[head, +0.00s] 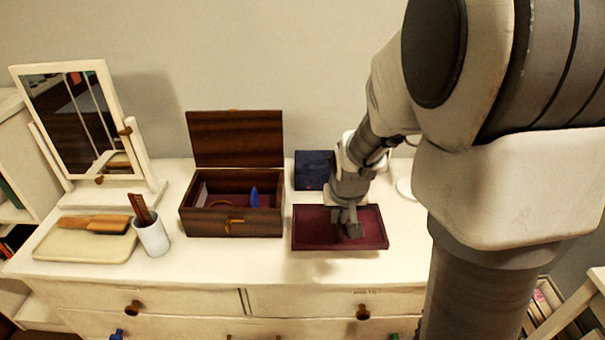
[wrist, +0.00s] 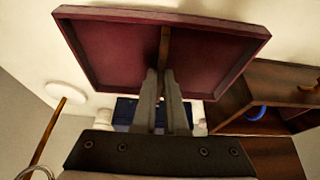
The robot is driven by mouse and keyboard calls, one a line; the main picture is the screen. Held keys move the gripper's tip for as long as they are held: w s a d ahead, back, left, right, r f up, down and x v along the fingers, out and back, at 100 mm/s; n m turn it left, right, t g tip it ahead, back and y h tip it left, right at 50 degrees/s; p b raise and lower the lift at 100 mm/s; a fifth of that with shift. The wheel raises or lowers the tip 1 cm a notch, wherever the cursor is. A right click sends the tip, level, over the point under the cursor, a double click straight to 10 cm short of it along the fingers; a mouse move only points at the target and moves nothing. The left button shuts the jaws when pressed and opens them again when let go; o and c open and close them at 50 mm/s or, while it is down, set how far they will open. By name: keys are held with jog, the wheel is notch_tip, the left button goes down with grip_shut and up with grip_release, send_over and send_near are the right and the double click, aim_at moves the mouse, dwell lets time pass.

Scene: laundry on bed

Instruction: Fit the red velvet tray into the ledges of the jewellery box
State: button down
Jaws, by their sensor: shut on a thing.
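The red velvet tray (head: 312,228) is a shallow dark-red rectangle, right of the jewellery box. My gripper (head: 349,226) reaches down into it and is shut on a narrow brown strip (wrist: 165,42) across its middle. The tray also fills the upper wrist view (wrist: 110,50). It looks roughly level; a shadow below suggests it is slightly raised, but the gap is unclear. The dark wooden jewellery box (head: 232,222) stands with its lid (head: 236,140) raised behind. Inside show a blue item (head: 254,197) and a yellowish ring-shaped item. The ledges cannot be made out.
A dark blue box (head: 312,168) stands behind the tray. A white cup (head: 152,236) with a comb, a brush (head: 94,224) on a cream mat and a tilting mirror (head: 75,120) are at left. The dresser top (head: 260,262) is clear in front.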

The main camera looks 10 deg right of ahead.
aim_at(334, 228)
jog(key=shift+w+a+f, duration=0.4)
jog(key=shift+w, duration=0.05)
jog(key=shift+f+b, duration=0.45)
jog(key=shift+f, duration=1.5)
jog(key=shift+f, duration=0.15)
jog(key=c, duration=1)
grip_release()
